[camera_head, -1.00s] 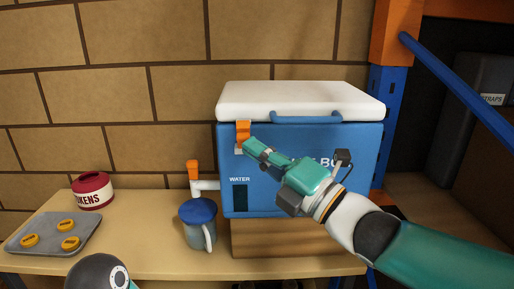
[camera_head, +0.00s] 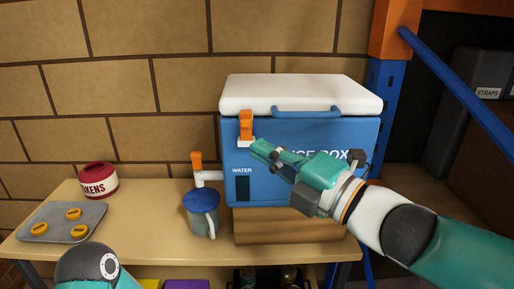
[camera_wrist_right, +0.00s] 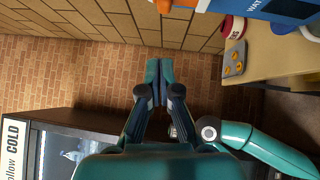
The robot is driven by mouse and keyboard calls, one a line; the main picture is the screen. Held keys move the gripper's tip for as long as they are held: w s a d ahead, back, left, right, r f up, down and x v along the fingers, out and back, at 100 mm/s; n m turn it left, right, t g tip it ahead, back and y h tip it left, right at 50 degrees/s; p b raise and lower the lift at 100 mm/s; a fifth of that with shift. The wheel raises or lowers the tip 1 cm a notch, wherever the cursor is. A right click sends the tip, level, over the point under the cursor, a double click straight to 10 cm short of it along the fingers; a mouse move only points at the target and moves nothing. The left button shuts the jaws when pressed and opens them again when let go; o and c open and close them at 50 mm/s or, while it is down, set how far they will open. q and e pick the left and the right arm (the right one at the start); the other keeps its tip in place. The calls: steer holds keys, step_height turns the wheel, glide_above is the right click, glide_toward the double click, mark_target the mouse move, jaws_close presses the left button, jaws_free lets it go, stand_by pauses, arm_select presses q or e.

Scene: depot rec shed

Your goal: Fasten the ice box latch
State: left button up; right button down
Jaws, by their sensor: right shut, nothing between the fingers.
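The blue ice box (camera_head: 300,135) with a white lid (camera_head: 300,94) stands on a wooden block. Its orange latch (camera_head: 246,124) hangs down from the lid's edge over the front left of the box, its lower end at a small white piece (camera_head: 245,143). I cannot tell whether it is hooked there. My right gripper (camera_head: 258,148) is shut and empty, its tips just below and right of the latch, seemingly apart from it. Its closed fingers show in the right wrist view (camera_wrist_right: 158,80). Only a link of my left arm shows; its gripper is out of view.
A grey jug with a blue lid (camera_head: 200,210) stands under the orange-handled tap (camera_head: 197,162). A red tokens pot (camera_head: 98,182) and a grey tray (camera_head: 50,228) with yellow tokens sit on the left of the bench (camera_head: 140,240). A blue and orange rack post (camera_head: 385,90) stands right.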

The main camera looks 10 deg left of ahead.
steer(key=v, duration=0.7)
steer(key=shift+d+r, duration=0.25)
steer(key=shift+r, duration=0.05)
steer(key=shift+s, duration=0.1)
